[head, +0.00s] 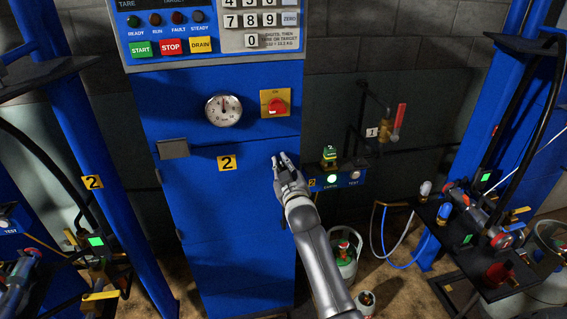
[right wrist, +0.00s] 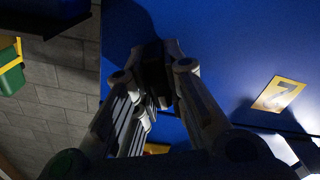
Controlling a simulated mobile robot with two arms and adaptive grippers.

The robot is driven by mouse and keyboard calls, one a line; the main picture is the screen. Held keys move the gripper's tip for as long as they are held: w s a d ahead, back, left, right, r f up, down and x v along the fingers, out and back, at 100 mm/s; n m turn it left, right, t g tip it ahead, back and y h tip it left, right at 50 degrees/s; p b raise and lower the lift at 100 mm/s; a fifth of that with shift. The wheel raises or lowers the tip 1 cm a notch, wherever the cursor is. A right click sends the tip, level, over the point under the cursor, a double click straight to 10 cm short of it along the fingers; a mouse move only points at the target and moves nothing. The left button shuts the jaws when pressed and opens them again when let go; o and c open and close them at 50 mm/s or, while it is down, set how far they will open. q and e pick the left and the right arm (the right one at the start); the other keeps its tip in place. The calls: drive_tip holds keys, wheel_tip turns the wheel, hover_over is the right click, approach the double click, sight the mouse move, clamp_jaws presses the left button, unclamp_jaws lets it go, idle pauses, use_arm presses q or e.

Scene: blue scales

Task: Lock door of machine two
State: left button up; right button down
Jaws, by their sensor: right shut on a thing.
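Machine two is a blue cabinet (head: 230,225) with a yellow label "2" (head: 226,163) on its front; the label also shows in the right wrist view (right wrist: 278,94). My right gripper (head: 284,160) is at the right edge of the blue front, right of the label. In the right wrist view its fingers (right wrist: 156,85) are shut on a small dark door part (right wrist: 154,66) against the blue panel. The fingers mostly hide this part, so its turn position cannot be told. A grey metal piece (head: 173,148) sits at the front's left edge. My left gripper is not in view.
Above are a round gauge (head: 223,110), a red knob on a yellow plate (head: 276,106), and coloured buttons (head: 171,47). Right of the cabinet are a small blue box with lamps (head: 340,178), a red-handled valve (head: 396,122) and gas cylinders (head: 345,255) on the floor.

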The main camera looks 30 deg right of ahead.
drive_tip(key=n, duration=0.6)
drive_tip(key=shift+a+f+n, duration=0.15)
drive_tip(key=shift+n, duration=0.15)
drive_tip(key=n, duration=0.6)
drive_tip(key=shift+a+f+p, duration=0.1)
drive_tip(key=shift+f+p, duration=0.15)
drive_tip(key=shift+p, duration=0.15)
drive_tip(key=shift+n, duration=0.3)
drive_tip(key=c, duration=1.5)
unclamp_jaws()
drive_tip(key=v, duration=1.2)
